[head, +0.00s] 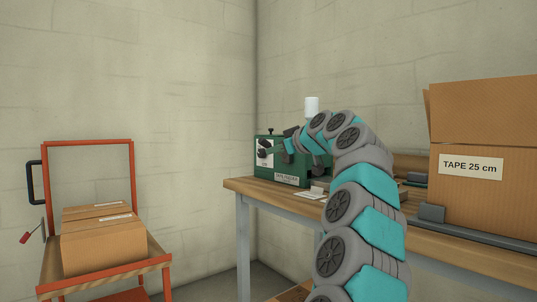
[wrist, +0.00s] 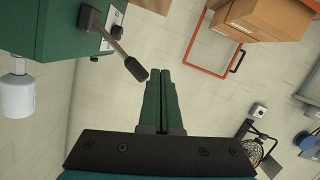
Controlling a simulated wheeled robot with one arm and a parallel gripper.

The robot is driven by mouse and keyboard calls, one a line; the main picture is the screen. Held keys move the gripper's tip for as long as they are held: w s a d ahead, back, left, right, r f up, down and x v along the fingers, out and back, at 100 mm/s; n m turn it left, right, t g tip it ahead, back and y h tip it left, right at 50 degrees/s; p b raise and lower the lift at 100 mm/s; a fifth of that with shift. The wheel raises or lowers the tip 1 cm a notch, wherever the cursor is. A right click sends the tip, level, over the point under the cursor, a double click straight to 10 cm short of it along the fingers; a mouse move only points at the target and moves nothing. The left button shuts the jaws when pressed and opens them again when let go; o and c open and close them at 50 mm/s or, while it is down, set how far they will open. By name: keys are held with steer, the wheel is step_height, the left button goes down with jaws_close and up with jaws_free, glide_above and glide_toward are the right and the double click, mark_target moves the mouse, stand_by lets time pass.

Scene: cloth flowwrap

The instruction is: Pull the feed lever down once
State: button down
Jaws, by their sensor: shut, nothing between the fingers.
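The feed lever shows in the wrist view as a grey shaft with a black knob (wrist: 136,69). Its black pivot block sits on the side of the green tape machine (wrist: 60,35). My gripper (wrist: 160,72) is shut and empty, with its two green fingers together. Its tips are just right of the knob in the wrist view; I cannot tell whether they touch it. In the head view the green machine (head: 291,177) stands on the workbench, and my arm covers its right part. The lever is small and hard to separate from my gripper there.
The wooden workbench (head: 465,250) carries a large carton (head: 485,125) labelled TAPE 25 cm at right. An orange cart (head: 90,143) with cardboard boxes (head: 103,243) stands at left. A white cylinder (head: 311,106) rises above the machine.

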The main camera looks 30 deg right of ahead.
steer(key=shift+v, duration=1.65)
steer(key=shift+a, duration=0.15)
